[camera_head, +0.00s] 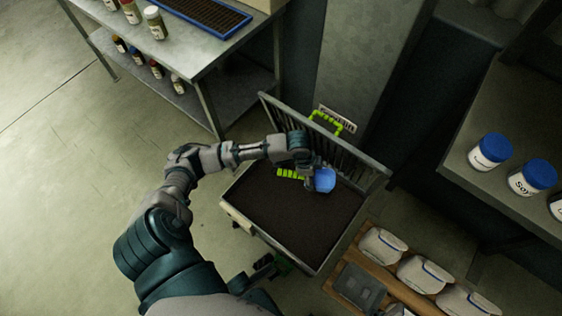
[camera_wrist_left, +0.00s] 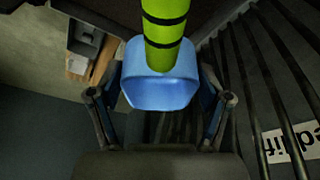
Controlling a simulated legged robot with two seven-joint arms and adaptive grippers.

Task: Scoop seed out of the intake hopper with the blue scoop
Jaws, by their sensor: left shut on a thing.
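The intake hopper (camera_head: 232,213) is an open metal bin filled with dark seed (camera_head: 300,210). The blue scoop (camera_head: 325,180) has a lime-green handle (camera_head: 289,174) and is over the seed near the barred side. My left gripper (camera_head: 308,184) is shut on the scoop. In the left wrist view the scoop's blue bowl (camera_wrist_left: 160,88) sits between my gripper's fingers (camera_wrist_left: 161,98), and its black-banded green handle (camera_wrist_left: 166,30) runs to the top edge. I cannot tell whether the bowl touches the seed or holds any. My right gripper is not in view.
A barred grate (camera_head: 350,160) with a green handle (camera_head: 325,117) stands raised along the hopper's far side. A wooden tray (camera_head: 370,229) with white containers is at lower right. A shelf with blue-lidded jars (camera_head: 491,152) is right; a metal table (camera_head: 195,50) is upper left.

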